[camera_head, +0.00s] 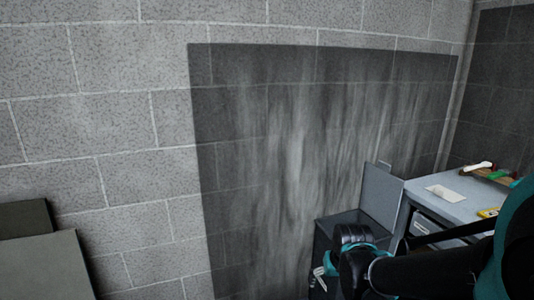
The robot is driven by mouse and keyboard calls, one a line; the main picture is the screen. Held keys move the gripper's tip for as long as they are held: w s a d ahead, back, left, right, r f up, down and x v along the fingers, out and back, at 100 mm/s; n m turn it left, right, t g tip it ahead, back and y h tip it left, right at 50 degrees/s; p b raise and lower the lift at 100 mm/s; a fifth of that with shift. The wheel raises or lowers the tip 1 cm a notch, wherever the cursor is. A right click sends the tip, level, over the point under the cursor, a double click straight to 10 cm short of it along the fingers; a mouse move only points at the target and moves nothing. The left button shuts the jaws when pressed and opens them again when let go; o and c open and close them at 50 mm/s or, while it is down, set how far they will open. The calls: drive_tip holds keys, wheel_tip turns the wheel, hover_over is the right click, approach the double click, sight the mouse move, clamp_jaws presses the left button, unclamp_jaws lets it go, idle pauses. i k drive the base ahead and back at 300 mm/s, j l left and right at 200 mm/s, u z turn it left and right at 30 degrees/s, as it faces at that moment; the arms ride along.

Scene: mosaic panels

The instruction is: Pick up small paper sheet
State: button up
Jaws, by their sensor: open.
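A small pale paper sheet (445,193) lies flat on the grey table (413,189) at the right, toward the table's left side. My gripper (319,279) is low in the picture, left of the table and well away from the sheet. It is open, and nothing shows between its fingers, though they are small and partly hidden by my dark arm.
A dark bin (325,229) with a raised grey lid (382,197) stands left of the table. A brown tray (492,176) with coloured items and a yellow object (488,213) are near the sheet. Dark panels (40,265) stand at lower left.

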sight(445, 194)
drive_tip(key=z, duration=1.2)
